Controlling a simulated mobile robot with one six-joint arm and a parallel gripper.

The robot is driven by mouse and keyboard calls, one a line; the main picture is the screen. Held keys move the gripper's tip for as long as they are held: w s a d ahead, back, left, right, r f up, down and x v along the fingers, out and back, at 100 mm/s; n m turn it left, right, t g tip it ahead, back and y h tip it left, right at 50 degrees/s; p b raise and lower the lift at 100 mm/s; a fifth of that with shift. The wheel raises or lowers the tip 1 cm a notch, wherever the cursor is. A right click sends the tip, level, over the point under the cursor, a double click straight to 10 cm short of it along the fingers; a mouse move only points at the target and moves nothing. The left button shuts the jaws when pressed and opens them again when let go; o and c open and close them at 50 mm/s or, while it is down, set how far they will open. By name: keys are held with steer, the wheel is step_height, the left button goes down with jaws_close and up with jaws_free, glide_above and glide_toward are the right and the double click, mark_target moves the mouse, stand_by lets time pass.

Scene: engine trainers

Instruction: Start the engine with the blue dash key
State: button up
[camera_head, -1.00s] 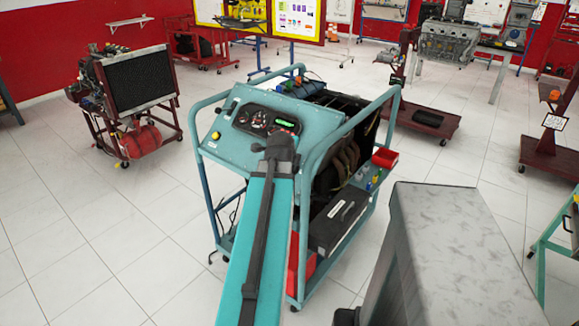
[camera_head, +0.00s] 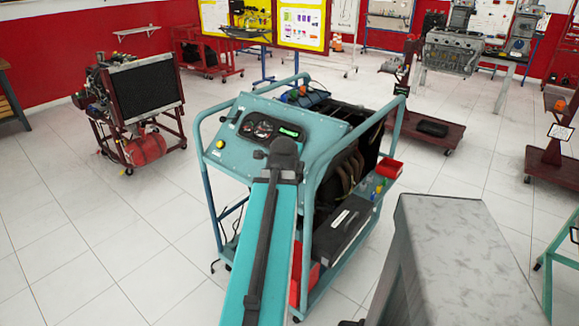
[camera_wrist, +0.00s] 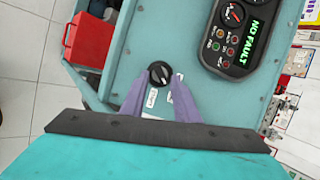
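The engine trainer cart (camera_head: 205,185) has a teal dash panel with gauges and a lit green display (camera_head: 290,132). In the wrist view, the dash panel (camera_wrist: 130,55) carries a black round key switch (camera_wrist: 160,74) with a light mark on its face. No blue key shows clearly. My gripper (camera_wrist: 162,82) has two purple fingers, spread apart, with the tips on either side of the black switch. I cannot tell whether they touch it. Small white labels show between the fingers. The display (camera_wrist: 258,38) reads "NO FAULT". In the head view my arm hides the fingers and the switch.
A red box (camera_wrist: 88,38) sits beside the panel. The teal cart frame surrounds the dash. A grey cabinet (camera_head: 455,235) stands at the right front. A radiator stand (camera_head: 140,100) is at left.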

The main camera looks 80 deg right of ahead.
steer(key=b+v, duration=0.8)
steer(key=v, duration=0.3)
steer(key=shift+a+b, duration=0.15)
steer(key=shift+b, duration=0.15)
stand_by(0.5)
steer(key=shift+r, duration=0.1)
stand_by(0.5)
